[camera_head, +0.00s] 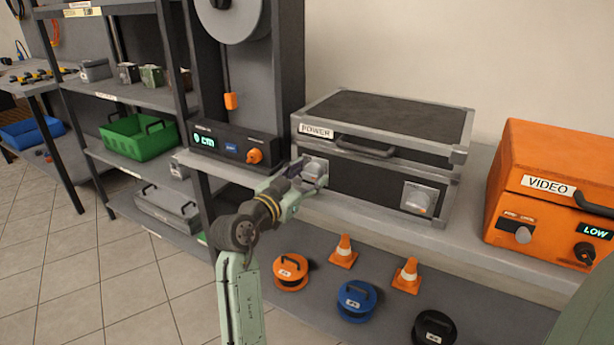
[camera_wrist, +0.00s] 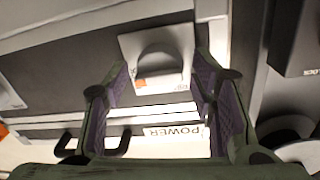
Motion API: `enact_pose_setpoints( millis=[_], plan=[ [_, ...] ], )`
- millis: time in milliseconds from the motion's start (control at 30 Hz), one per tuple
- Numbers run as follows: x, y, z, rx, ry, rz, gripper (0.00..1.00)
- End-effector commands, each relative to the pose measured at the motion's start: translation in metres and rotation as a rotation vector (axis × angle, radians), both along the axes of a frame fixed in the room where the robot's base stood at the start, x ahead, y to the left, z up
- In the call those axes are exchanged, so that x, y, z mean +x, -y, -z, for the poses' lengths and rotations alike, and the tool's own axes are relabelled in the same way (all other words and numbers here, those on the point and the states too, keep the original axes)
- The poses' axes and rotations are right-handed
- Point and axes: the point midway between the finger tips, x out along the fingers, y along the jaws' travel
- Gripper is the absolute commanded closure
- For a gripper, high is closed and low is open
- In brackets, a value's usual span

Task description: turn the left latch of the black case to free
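The black case (camera_head: 385,120) with grey metal edges and a POWER label (camera_head: 316,131) sits on the grey shelf. Its left latch (camera_head: 317,164) is a grey plate on the front, partly hidden by my gripper. In the wrist view the left latch (camera_wrist: 160,52) shows a rounded grey knob and a small orange mark; its lettering is too blurred to read. My gripper (camera_head: 304,176) is at the left latch, its fingers (camera_wrist: 160,85) open on either side of the knob. Contact cannot be told. The right latch (camera_head: 418,198) is clear of my gripper.
The case handle (camera_head: 365,147) is on the front, right of my gripper. A black unit with an orange knob (camera_head: 255,156) stands close on the left. An orange VIDEO case (camera_head: 550,180) is on the right. Cones (camera_head: 343,251) and reels (camera_head: 356,300) lie below.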

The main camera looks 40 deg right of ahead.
Motion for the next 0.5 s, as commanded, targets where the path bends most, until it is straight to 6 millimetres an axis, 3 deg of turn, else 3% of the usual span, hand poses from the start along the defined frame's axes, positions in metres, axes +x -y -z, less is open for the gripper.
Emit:
enact_pose_setpoints(
  millis=[500],
  plan=[
    [0.0003, -0.0005, -0.0002, 0.0, 0.0, -0.001, 0.86]
  ],
)
